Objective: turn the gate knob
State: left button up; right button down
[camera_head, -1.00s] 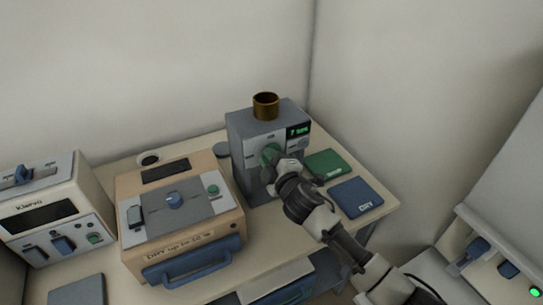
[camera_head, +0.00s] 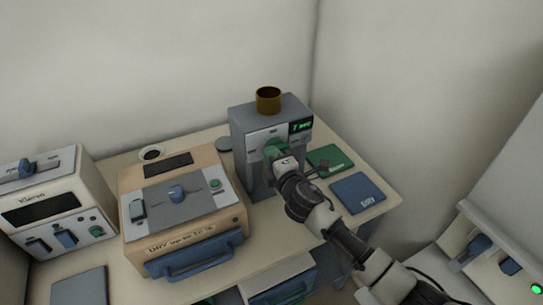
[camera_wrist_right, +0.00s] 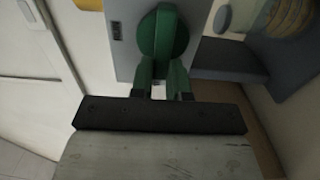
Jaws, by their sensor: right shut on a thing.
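The green gate knob (camera_head: 274,146) is on the front of the grey machine (camera_head: 260,180) with a brass cup on top. It also shows in the right wrist view as a green round knob (camera_wrist_right: 163,32) on a grey panel. My right gripper (camera_head: 283,158) is at the machine's front, and its fingers (camera_wrist_right: 160,78) are shut on the knob. My wrist hides part of the machine's front in the head view. The knob's exact angle is hard to tell. My left gripper is not in view.
A small lit display (camera_head: 301,126) is beside the knob. A green booklet (camera_head: 330,158) and a blue booklet (camera_head: 358,193) lie right of the machine. A tan furnace (camera_head: 180,205) stands to its left, and a white unit (camera_head: 48,205) at far left.

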jog(key=shift+f, duration=0.1)
jog(key=c, duration=1.1)
grip_release()
jog(key=shift+s, duration=0.1)
jog(key=b+v, duration=0.1)
jog(key=v, duration=0.9)
jog(key=shift+s+d, duration=0.2)
jog(key=shift+s, duration=0.1)
